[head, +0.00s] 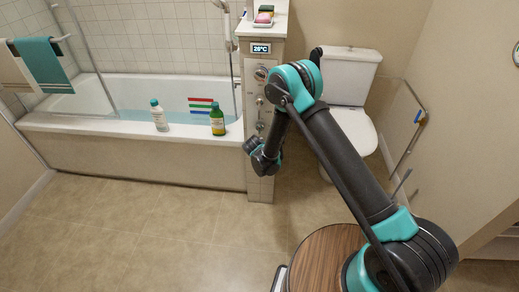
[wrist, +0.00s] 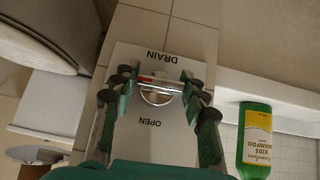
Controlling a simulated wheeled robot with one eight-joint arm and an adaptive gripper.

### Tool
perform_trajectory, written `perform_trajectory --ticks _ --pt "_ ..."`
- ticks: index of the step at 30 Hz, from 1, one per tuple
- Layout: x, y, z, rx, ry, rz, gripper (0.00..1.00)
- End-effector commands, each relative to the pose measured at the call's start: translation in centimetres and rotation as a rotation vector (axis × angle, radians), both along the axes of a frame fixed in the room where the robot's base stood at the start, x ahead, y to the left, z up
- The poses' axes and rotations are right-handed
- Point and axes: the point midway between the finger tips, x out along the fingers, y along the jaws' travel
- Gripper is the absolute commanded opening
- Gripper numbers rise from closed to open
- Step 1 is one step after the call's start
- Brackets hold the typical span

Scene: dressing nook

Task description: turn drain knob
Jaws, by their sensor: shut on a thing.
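The drain knob (wrist: 158,96) is a round silvery knob with a red mark, on a pale panel (wrist: 150,145) lettered DRAIN and OPEN, upside down in the wrist view. My gripper (wrist: 157,80) has its dark-tipped fingers on both sides of the knob, shut on it. In the head view my gripper (head: 260,155) is at the front of the tiled pillar (head: 258,185), low down; the knob cannot be made out there. The bathtub (head: 60,122) left of the pillar holds bluish water.
A green shampoo bottle (head: 217,120) and a white bottle (head: 159,116) stand on the tub's rim. More controls (head: 260,73) and a 26°C display (head: 261,48) are higher on the pillar. A toilet (head: 352,130) stands to the right.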

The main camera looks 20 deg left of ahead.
Motion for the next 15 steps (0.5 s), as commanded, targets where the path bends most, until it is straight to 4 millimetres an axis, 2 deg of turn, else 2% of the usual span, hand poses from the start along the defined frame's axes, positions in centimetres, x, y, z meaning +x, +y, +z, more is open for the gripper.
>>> perform_trajectory --ticks 15 --pt "-0.05 0.09 -0.02 0.043 0.010 0.001 0.15"
